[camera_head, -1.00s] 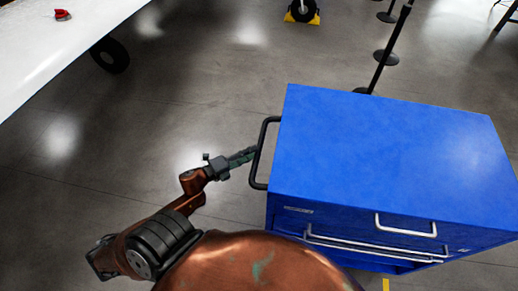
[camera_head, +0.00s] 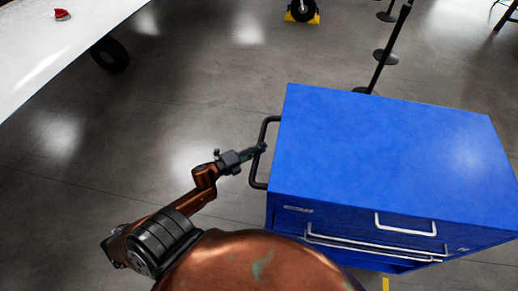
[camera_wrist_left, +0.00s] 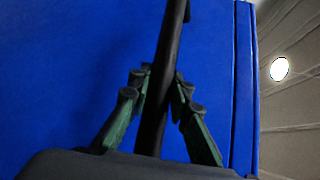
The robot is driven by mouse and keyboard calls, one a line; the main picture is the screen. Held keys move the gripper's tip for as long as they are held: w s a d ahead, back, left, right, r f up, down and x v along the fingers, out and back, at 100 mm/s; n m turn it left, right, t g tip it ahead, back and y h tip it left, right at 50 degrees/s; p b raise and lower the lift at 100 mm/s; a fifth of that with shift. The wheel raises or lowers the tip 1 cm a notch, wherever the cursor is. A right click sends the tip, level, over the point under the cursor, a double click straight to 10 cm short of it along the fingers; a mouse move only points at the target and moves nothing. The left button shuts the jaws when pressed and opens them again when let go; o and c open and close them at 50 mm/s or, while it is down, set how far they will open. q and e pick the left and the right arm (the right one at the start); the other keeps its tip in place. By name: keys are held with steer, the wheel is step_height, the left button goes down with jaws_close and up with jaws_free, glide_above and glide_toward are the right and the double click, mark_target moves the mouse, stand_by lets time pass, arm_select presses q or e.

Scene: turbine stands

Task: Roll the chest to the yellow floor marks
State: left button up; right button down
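The chest (camera_head: 390,150) is a blue box with silver drawer pulls at the right in the head view. Its black side handle (camera_head: 263,170) sticks out on its left side. My left gripper (camera_head: 260,149) is at this handle. In the left wrist view the handle bar (camera_wrist_left: 166,70) runs between the two green-and-black fingers (camera_wrist_left: 162,73), which close in on it from both sides. Any small gap at the fingertips is hard to make out. A small piece of yellow floor mark (camera_head: 386,284) shows at the bottom edge, below the chest. My right gripper is not in view.
A white wing-like surface (camera_head: 60,50) with a red item is at the upper left, with a black wheel (camera_head: 110,53) beside it. A wheel in yellow chocks (camera_head: 302,12) and black posts (camera_head: 385,55) stand behind the chest. Grey floor left of the chest is clear.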

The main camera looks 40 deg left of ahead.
arm_select(q)
jaws_close()
steer(key=shift+s+a, duration=0.25)
steer(key=shift+a, duration=0.35)
steer(key=shift+o, duration=1.5)
jaws_free()
steer(key=shift+s+a, duration=0.15)
steer(key=shift+s, duration=0.05)
steer(key=o, duration=0.3)
steer(key=shift+w, duration=0.1)
steer(key=shift+o, duration=0.2)
steer(key=v, duration=1.2)
steer(key=shift+d, duration=0.25)
